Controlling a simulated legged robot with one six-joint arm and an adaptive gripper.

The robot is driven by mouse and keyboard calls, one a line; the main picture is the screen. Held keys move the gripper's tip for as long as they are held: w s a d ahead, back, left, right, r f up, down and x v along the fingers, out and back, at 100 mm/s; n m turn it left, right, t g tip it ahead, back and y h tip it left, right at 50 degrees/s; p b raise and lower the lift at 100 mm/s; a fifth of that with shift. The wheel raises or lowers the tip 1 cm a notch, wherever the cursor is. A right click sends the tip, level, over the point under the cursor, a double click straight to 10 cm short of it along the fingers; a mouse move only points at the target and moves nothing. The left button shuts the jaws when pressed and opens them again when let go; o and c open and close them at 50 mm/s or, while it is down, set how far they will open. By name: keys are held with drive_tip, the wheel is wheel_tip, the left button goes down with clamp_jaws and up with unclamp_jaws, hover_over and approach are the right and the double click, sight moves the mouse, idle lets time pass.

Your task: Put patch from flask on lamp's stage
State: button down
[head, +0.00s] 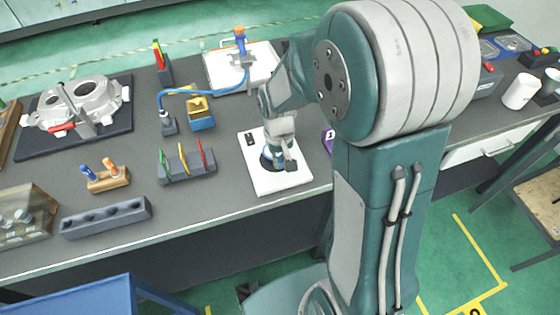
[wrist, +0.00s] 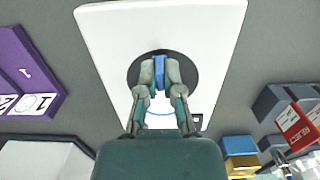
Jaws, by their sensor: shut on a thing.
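My gripper (head: 279,160) is low over a white plate (head: 300,178) with a dark round disc (head: 266,161) on it. In the wrist view the fingers of my gripper (wrist: 160,75) are shut on a small blue piece (wrist: 159,67). The blue piece is above the dark disc (wrist: 135,73), within its outline; I cannot tell whether they touch. A thin blue curve (wrist: 160,113) shows between the fingers. The white plate (wrist: 105,40) fills the middle of the wrist view. No flask is clearly recognisable. My gripper hides the blue piece in the head view.
A grey rack of coloured cards (head: 188,172) stands left of the plate, a yellow and blue box (head: 200,115) behind it. A blue cable (head: 205,91) runs to a second white plate (head: 216,73). A purple board (wrist: 15,50) lies beside the plate.

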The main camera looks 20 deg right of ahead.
drive_tip(key=shift+a+f, duration=0.15)
drive_tip(key=shift+f, duration=0.35)
drive_tip(key=shift+f, duration=0.1)
drive_tip(key=c, duration=0.8)
unclamp_jaws()
wheel_tip(320, 180, up, 12)
drive_tip(key=r, duration=0.1)
drive_tip(key=s+r+t, duration=0.3)
drive_tip(key=s+r, duration=0.1)
drive_tip(key=s, duration=0.3)
drive_tip(key=s+r+t, duration=0.3)
drive_tip(key=s, duration=0.4)
drive_tip(key=shift+r, duration=0.4)
